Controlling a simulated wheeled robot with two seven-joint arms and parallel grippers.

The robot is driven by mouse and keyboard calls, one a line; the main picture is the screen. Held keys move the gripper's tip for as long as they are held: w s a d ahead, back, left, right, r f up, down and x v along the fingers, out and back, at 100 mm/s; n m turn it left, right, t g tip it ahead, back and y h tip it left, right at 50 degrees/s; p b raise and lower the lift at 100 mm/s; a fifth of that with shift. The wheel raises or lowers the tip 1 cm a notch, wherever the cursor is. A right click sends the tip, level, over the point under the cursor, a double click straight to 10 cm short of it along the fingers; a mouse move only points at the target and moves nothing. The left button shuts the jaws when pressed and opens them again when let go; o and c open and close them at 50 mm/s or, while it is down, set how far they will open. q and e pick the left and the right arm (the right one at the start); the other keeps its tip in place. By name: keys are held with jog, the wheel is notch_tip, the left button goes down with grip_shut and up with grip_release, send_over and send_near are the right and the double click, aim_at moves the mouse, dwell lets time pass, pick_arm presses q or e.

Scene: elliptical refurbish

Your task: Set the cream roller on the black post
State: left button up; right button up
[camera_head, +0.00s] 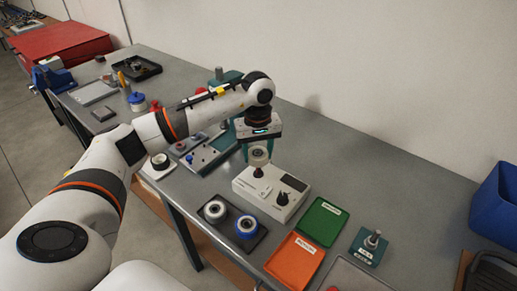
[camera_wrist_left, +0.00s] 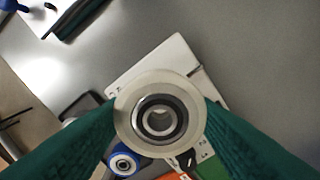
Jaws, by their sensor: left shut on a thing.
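My left gripper (camera_head: 258,152) is shut on a cream roller (camera_head: 260,159) with a dark bearing ring and an open centre. It holds the roller above a white box. In the left wrist view the roller (camera_wrist_left: 128,108) sits between the green fingers and hides much below it. A black knob (camera_head: 282,198) stands on the white box (camera_head: 246,184). I cannot tell for sure which piece is the black post. My right gripper is not in view.
A dark tray (camera_head: 232,235) holds a whitish roller (camera_head: 215,210) and a blue-rimmed roller (camera_head: 247,226). Green (camera_head: 322,220) and orange (camera_head: 294,260) trays lie right of it, near a teal block with a metal post (camera_head: 371,243). A blue bin (camera_head: 495,205) stands far right. The back right table is clear.

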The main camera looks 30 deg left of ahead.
aim_at(259, 165)
pick_arm(q)
jog(key=shift+w+f+b, duration=0.1)
jog(key=shift+f+b, duration=0.9)
jog(key=shift+f, duration=1.2)
jog(key=shift+b, duration=0.4)
jog(key=shift+f+b, duration=0.45)
jog(key=shift+f, duration=0.1)
jog(key=o, duration=0.5)
jog(key=shift+o, duration=1)
notch_tip(259, 165, up, 11)
jog(key=p, duration=0.6)
